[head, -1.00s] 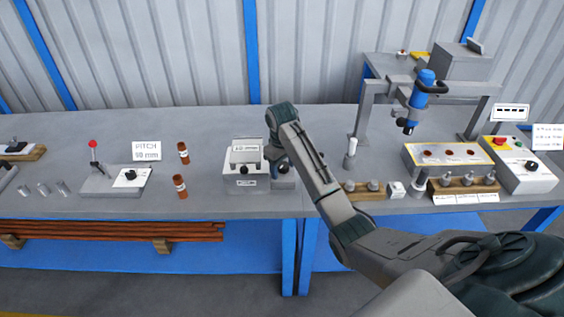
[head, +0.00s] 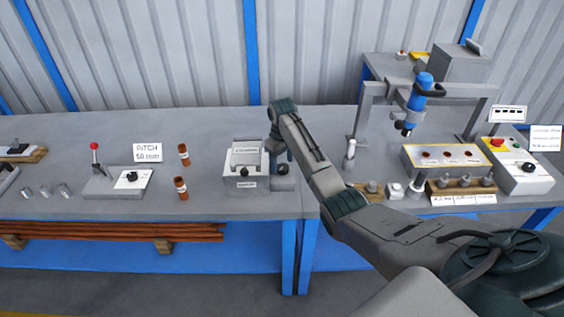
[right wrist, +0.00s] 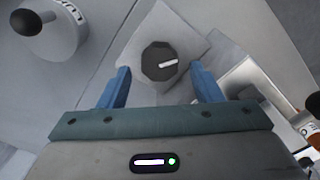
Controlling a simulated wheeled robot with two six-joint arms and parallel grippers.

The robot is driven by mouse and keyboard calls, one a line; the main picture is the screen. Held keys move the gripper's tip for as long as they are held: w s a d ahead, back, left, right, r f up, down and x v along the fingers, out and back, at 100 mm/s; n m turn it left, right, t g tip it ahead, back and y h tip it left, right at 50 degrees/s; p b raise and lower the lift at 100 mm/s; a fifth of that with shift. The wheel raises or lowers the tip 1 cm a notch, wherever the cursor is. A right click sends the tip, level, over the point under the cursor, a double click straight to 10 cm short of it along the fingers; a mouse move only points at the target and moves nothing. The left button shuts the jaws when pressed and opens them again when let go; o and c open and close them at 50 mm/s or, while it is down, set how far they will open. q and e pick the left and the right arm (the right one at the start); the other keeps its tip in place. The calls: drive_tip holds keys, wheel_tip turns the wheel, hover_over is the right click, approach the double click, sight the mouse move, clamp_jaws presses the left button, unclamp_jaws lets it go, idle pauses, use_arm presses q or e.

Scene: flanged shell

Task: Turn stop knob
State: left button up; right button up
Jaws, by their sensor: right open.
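A black knob (right wrist: 160,62) with a white pointer line sits on a pale square plate in the right wrist view. It appears to be the knob (head: 243,171) on the front of the small grey-white box (head: 233,185) in the head view. My right gripper (right wrist: 160,70) is open, its blue fingers on either side of the knob in the picture, apart from it; the height gap cannot be told. In the head view the gripper is mostly hidden behind my right arm. My left gripper is not in view.
A round base with a black ball knob (right wrist: 27,21) stands close beside the box; it also shows in the head view (head: 283,169). Left are two brown cylinders (head: 181,186) and a red-lever fixture (head: 97,188) with another knob. A control panel (head: 515,175) stands far right.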

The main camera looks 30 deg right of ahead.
drive_tip(key=shift+f, duration=0.85)
drive_tip(key=c, duration=1)
drive_tip(key=shift+r+m+p, duration=0.3)
drive_tip(key=shift+m+p, duration=0.3)
drive_tip(key=shift+p, duration=0.45)
drive_tip(key=m+p, duration=0.3)
drive_tip(key=shift+d, duration=0.1)
drive_tip(key=m+p, duration=0.3)
drive_tip(key=shift+d+f+m+p, duration=0.15)
drive_tip(key=shift+m+p, duration=0.4)
drive_tip(key=shift+m, duration=0.75)
